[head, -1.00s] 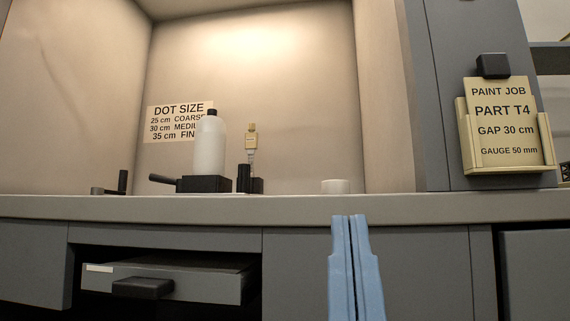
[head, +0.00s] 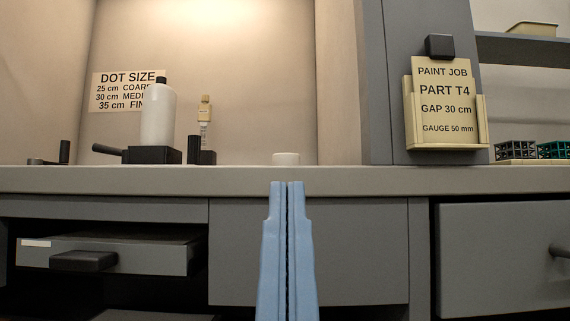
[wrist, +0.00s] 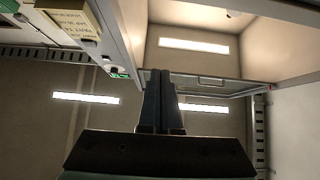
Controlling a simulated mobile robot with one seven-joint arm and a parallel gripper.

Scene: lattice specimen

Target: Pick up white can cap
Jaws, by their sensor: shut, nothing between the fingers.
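The white can cap (head: 286,158) is a small, pale, low cylinder on the counter near its front edge, in the middle of the head view. My gripper (head: 286,184) has two blue fingers pressed together, with nothing between them. In the head view the fingertips appear just below the cap, in front of the counter edge, apart from it as far as I can tell. In the wrist view my gripper (wrist: 161,72) shows dark against the booth and ceiling. The cap is not visible in that view.
The counter (head: 370,178) has a white bottle (head: 158,115) on a dark block at left and a small syringe-like item (head: 205,120) beside it. A drawer (head: 140,250) stands partly open below left. A card holder (head: 446,120) hangs on the right pillar. Lattice pieces (head: 516,150) sit far right.

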